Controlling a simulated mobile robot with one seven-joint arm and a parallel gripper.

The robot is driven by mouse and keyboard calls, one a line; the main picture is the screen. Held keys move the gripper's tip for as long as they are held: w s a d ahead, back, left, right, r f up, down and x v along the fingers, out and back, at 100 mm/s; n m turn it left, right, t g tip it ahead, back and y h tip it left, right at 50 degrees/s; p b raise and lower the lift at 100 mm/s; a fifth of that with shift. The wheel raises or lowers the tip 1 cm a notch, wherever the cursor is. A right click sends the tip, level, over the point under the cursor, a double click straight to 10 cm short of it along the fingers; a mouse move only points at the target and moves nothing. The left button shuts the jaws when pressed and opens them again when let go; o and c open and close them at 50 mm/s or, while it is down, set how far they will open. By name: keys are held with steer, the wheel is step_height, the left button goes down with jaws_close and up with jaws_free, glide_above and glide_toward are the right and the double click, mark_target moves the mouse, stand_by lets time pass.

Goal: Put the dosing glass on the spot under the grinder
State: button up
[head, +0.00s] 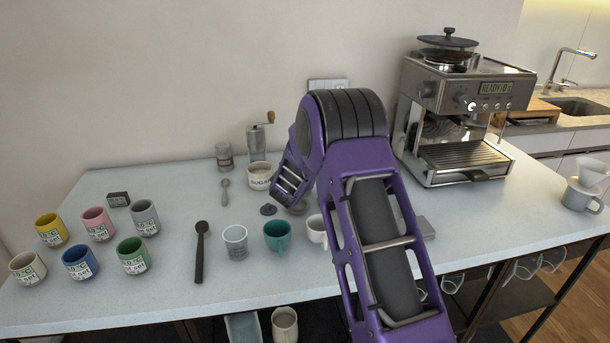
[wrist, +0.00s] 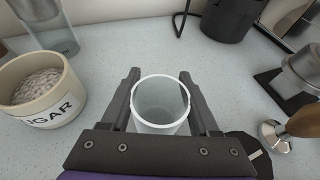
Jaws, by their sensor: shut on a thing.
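In the wrist view a clear, whitish, open-topped glass (wrist: 160,106), which I take for the dosing glass, stands upright between the two dark fingers of my gripper (wrist: 160,75). The gripper is shut on it, one finger at each side. In the head view my purple arm covers most of the gripper and the glass. A hand grinder (head: 257,143) with a crank stands at the back, near the sugar pot. The espresso machine (head: 465,115), with a hopper on top, is at the right. I cannot make out a marked spot under either.
The sugar pot (wrist: 40,90) is left of my gripper; a wooden-handled tool (wrist: 290,128) is to the right. A black container (wrist: 232,18) stands behind. The counter before the hand grinder has some free room.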

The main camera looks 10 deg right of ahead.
steer(key=shift+f, duration=0.2)
steer(key=o, duration=1.4)
steer(key=shift+r, duration=0.1)
steer(key=shift+r, duration=0.1)
